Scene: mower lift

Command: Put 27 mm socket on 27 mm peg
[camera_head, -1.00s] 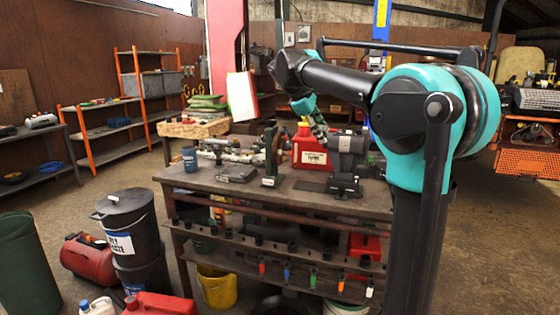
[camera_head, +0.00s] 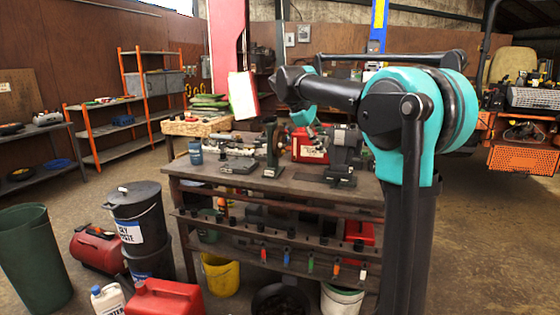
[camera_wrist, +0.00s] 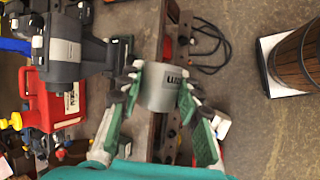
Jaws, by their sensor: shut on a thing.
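My gripper (camera_wrist: 160,95) is shut on a grey cylindrical socket (camera_wrist: 158,88) in the wrist view. The fingers press it from both sides; part of its marking, "mm", shows, but the number cannot be read. In the head view the gripper (camera_head: 312,128) is small above the workbench, and the socket cannot be made out there. A peg rail (camera_head: 270,240) runs along the bench front, with several dark pieces on top and coloured tags below. I cannot tell which peg is the 27 mm one. Part of the rail shows behind the socket in the wrist view.
Bins, a red jug (camera_head: 165,298) and a yellow bucket (camera_head: 220,280) stand on the floor.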

